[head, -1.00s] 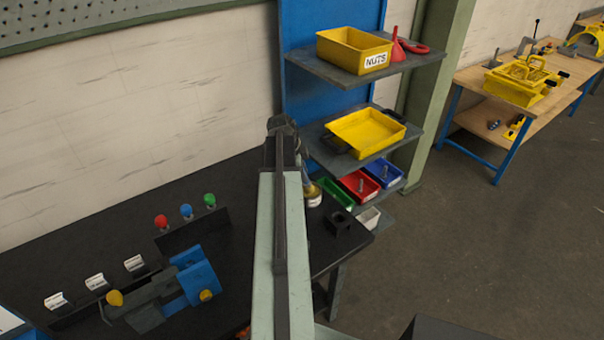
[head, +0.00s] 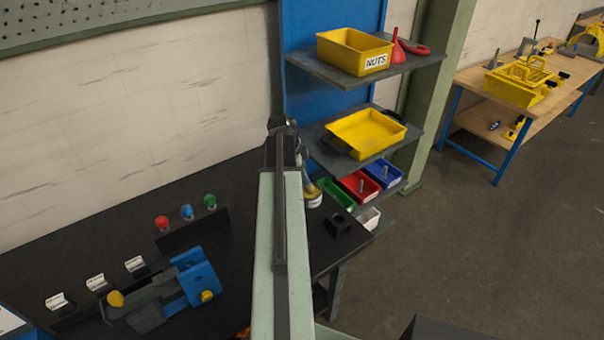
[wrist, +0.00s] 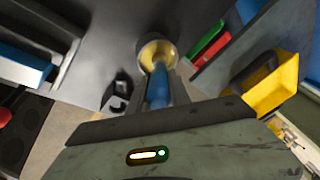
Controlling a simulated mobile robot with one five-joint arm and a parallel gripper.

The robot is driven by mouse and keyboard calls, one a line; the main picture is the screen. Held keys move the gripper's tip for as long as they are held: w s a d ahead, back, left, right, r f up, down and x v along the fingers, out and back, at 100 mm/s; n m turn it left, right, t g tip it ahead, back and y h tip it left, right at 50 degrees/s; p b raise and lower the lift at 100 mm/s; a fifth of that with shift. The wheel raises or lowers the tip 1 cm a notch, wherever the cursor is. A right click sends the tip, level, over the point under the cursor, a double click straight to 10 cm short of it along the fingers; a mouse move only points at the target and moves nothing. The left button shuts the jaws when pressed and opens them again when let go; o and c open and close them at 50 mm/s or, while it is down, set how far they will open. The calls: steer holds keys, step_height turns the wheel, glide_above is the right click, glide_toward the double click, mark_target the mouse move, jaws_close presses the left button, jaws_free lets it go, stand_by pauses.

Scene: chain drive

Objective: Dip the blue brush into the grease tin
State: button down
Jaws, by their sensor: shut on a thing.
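The blue brush (wrist: 158,88) is upright in my gripper (wrist: 156,97), which is shut on its handle in the wrist view. The brush's far end lines up with the mouth of the round grease tin (wrist: 157,48), which has a pale rim and yellowish inside. I cannot tell how deep the bristles are, as the handle and view angle hide them. In the head view the tin (head: 313,197) stands near the right end of the black bench, partly hidden behind my arm. The brush is hidden there.
A black block (head: 340,223) stands close to the tin, near the bench edge. Shelves with a green bin (head: 336,193), a red bin (head: 358,186) and yellow trays (head: 366,132) rise just beyond. A blue and grey fixture (head: 190,281) and coloured knobs (head: 186,211) are at left.

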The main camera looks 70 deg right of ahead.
step_height(320, 180, up, 7)
steer(key=p, duration=0.6)
steer(key=shift+f, duration=0.35)
